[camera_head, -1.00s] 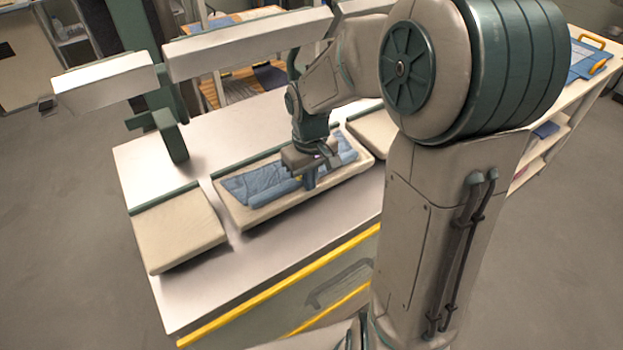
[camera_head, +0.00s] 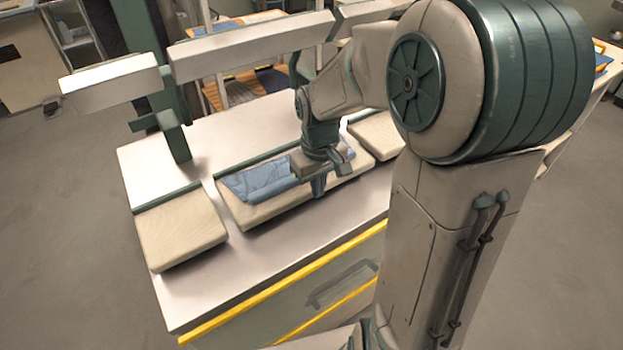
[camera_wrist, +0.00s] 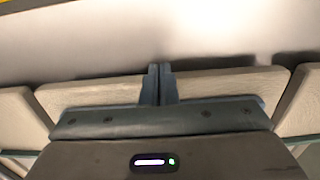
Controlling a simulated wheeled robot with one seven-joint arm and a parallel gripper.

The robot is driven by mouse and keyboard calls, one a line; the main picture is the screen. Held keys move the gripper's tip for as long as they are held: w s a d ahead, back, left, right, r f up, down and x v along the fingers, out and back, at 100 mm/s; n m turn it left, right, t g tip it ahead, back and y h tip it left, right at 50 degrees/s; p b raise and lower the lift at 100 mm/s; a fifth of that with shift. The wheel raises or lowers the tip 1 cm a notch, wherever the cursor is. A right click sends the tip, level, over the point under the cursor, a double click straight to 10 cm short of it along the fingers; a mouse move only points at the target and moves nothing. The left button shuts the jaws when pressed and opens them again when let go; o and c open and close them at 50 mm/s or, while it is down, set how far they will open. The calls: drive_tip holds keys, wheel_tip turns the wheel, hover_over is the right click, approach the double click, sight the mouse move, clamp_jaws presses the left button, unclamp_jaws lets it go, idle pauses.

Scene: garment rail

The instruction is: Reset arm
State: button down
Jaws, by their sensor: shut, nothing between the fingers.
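My gripper (camera_head: 318,188) is over the front edge of the middle beige pad in the head view, pointing down. Its two fingers (camera_wrist: 160,84) are together in the wrist view, with nothing visible between them. A folded blue garment (camera_head: 262,180) lies on the middle pad (camera_head: 262,211), left of and behind my gripper. My wrist and gripper hide part of the garment and pad. I cannot tell from these views how high the fingertips are above the surface.
The worktable (camera_head: 268,258) also bears a left pad (camera_head: 180,232) and a right pad (camera_head: 374,134). Light beams (camera_head: 250,48) cross above the table's back on a green post (camera_head: 178,142). The table's front strip is bare. A shelf with a yellow-handled tray stands at far right.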

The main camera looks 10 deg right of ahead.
wheel_tip(320, 180, up, 9)
drive_tip(key=shift+w+r, duration=0.15)
drive_tip(key=shift+w, duration=0.1)
drive_tip(key=s+f+m+t, duration=0.1)
drive_tip(key=s+m+t, duration=0.2)
drive_tip(key=s, duration=1)
drive_tip(key=shift+s+d+f+m, duration=0.15)
drive_tip(key=shift+s+f+m, duration=0.15)
drive_tip(key=shift+s+f, duration=0.1)
